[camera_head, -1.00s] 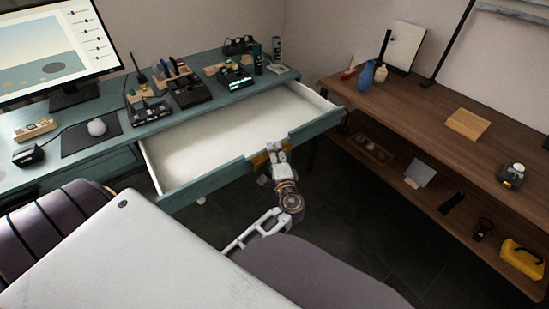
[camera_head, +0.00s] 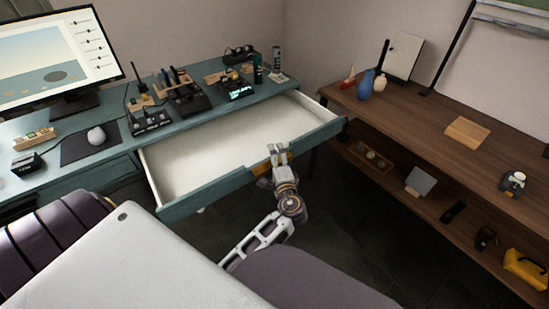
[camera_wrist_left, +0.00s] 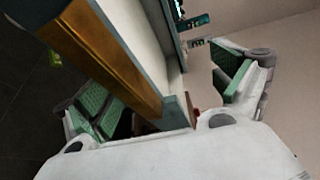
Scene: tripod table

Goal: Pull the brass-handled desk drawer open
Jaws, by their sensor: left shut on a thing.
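The teal desk's drawer (camera_head: 222,150) is pulled far out, and its pale, empty inside shows. Its front panel (camera_head: 205,195) carries a brass handle (camera_head: 264,168), partly covered by my gripper. My left gripper (camera_head: 277,153) is at the top edge of the front panel, right of its middle. In the left wrist view the brass handle (camera_wrist_left: 108,58) runs along the outer face of the panel. The exact contact of the pads is hidden. My right gripper is not in view.
The desk top holds a monitor (camera_head: 55,60), a mouse (camera_head: 96,135) and several devices. A brown shelf unit (camera_head: 430,120) stands to the right, close to the drawer's right corner. Dark floor (camera_head: 350,220) is clear between drawer and shelf.

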